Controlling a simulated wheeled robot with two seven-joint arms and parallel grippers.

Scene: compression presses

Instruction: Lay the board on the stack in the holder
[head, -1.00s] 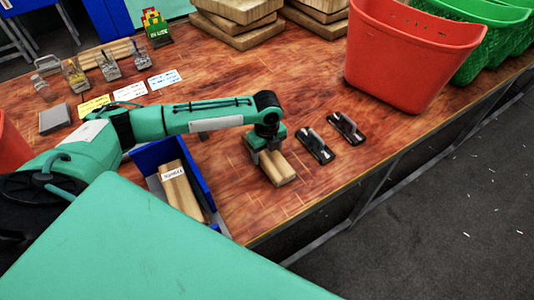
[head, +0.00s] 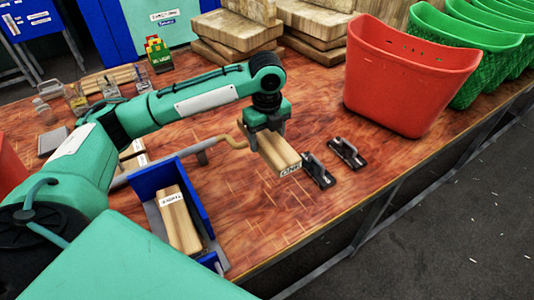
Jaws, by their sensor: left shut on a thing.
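A light wooden board (head: 280,155) with a white label on its near end hangs from my left gripper (head: 266,133), which is shut on it. The board appears to be held above the wooden table, tilted in the picture. The blue holder (head: 198,192) stands to the left and nearer, at the table's front edge. A wooden stack (head: 180,225) with a white label lies inside it. The gripper is to the right of the holder and farther back. My right gripper is not in view.
Two black clamp-like tools (head: 347,153) lie right of the held board. A red bin (head: 410,80) and green baskets (head: 487,60) stand at the right. Thick wooden slabs (head: 238,30) are piled at the back. Bare table (head: 265,212) lies between holder and board.

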